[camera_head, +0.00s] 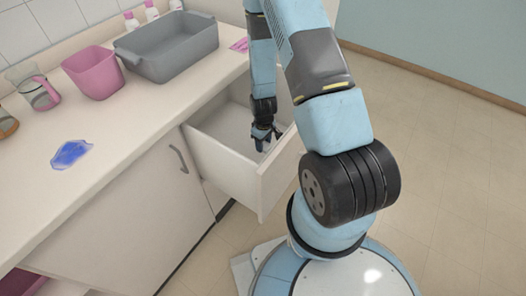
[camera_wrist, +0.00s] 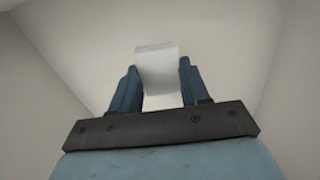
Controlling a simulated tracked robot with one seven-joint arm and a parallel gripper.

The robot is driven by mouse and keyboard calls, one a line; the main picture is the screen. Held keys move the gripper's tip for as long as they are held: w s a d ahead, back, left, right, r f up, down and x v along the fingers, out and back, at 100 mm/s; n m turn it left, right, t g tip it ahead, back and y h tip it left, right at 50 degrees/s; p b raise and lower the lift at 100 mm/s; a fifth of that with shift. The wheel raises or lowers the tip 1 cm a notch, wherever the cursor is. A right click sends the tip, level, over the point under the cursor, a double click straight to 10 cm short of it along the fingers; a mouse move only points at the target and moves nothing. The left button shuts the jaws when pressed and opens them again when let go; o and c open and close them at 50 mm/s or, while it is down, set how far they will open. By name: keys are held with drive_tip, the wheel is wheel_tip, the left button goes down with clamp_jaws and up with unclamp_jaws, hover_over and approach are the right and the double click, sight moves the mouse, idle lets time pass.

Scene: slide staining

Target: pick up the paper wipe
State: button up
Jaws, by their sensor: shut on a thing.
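My gripper (camera_head: 264,138) reaches down into the open drawer (camera_head: 224,160) below the counter. In the wrist view my gripper (camera_wrist: 156,92) is shut on a white paper wipe (camera_wrist: 156,65), which sits between its two blue fingers. The wipe sticks out past the fingertips, with the pale drawer interior behind it. In the head view only a small white patch shows beside the fingers, and I cannot tell whether it is the wipe. I cannot tell whether the wipe touches the drawer bottom.
Drawer walls surround my gripper, and the drawer front (camera_head: 278,172) stands out from the cabinet.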

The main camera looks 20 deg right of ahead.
wheel_tip(320, 180, up, 9)
drive_tip(key=shift+r, duration=0.2)
idle(0.3)
drive_tip(key=o, duration=0.5)
drive_tip(key=shift+c, duration=0.2)
drive_tip(key=c, duration=0.4)
